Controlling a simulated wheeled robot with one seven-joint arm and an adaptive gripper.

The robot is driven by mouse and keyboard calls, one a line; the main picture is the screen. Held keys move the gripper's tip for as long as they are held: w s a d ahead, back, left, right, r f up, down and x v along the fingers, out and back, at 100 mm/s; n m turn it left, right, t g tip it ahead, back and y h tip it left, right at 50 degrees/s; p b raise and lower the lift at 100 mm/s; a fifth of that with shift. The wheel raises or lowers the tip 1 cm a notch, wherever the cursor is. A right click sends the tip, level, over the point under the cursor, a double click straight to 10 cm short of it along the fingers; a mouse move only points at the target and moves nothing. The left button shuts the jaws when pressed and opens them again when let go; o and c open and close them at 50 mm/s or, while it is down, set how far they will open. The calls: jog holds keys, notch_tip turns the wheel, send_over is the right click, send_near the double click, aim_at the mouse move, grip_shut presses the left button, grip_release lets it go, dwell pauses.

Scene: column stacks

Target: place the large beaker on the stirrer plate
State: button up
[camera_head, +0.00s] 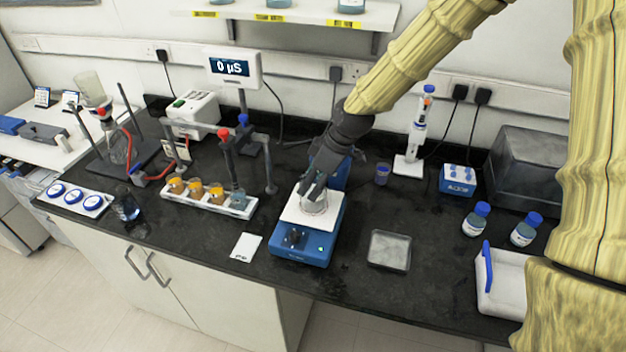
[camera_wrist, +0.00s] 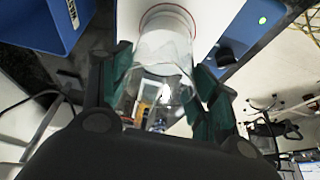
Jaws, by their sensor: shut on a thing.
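The large beaker (camera_head: 314,203) is clear glass and stands upright at the white top of the blue stirrer plate (camera_head: 303,256). I cannot tell whether its base touches the plate. My gripper (camera_head: 316,188) reaches down from above and is shut on the beaker. In the wrist view the beaker (camera_wrist: 165,60) sits between the two dark fingers of my gripper (camera_wrist: 165,95), with the white plate top (camera_wrist: 128,18) beyond it. My gripper partly hides the beaker in the head view.
A white rack of small jars (camera_head: 208,200) stands to the left. A glass dish (camera_head: 389,250) lies to the right, with a white tray (camera_head: 505,283) further right. The black bench front near the plate is mostly clear.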

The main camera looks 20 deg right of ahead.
jog(key=shift+f, duration=0.15)
jog(key=o, duration=1.2)
jog(key=shift+w, duration=0.1)
jog(key=shift+b+v, duration=1.45)
jog(key=shift+v, duration=4.65)
